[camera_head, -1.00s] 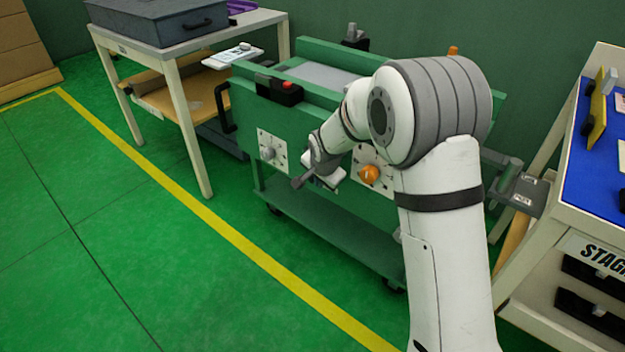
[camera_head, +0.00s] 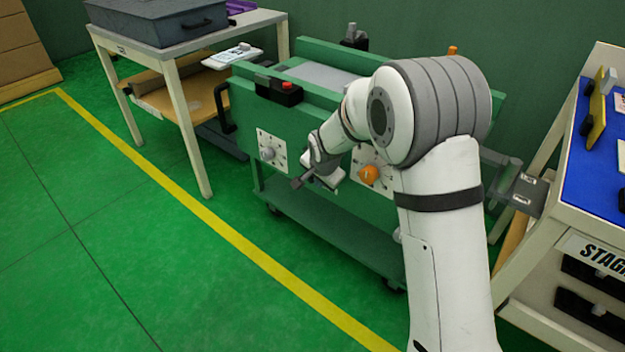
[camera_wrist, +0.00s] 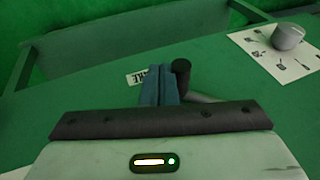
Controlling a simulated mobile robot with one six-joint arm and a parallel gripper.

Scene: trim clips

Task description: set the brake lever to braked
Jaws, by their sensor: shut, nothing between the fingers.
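The brake lever shows in the wrist view as a grey rod with a dark round grip (camera_wrist: 181,70). It is just right of my gripper's fingers, and part of its rod is hidden behind my gripper's dark front plate. My gripper (camera_wrist: 157,84) is shut with nothing between its fingers. Its fingers are close beside the lever; I cannot tell whether they touch it. A white label (camera_wrist: 134,78) on the green cart panel is partly covered by the fingers. In the head view my gripper is in front of the green cart (camera_head: 240,107), and my arm hides the lever.
A grey knob on a white dial plate (camera_head: 266,153) and an orange knob (camera_head: 369,174) are on the cart front, either side of my gripper. A black box with a red button (camera_head: 287,86) sits on top. A table (camera_head: 204,42) stands left, a blue-topped station (camera_head: 592,165) right. Floor in front is clear.

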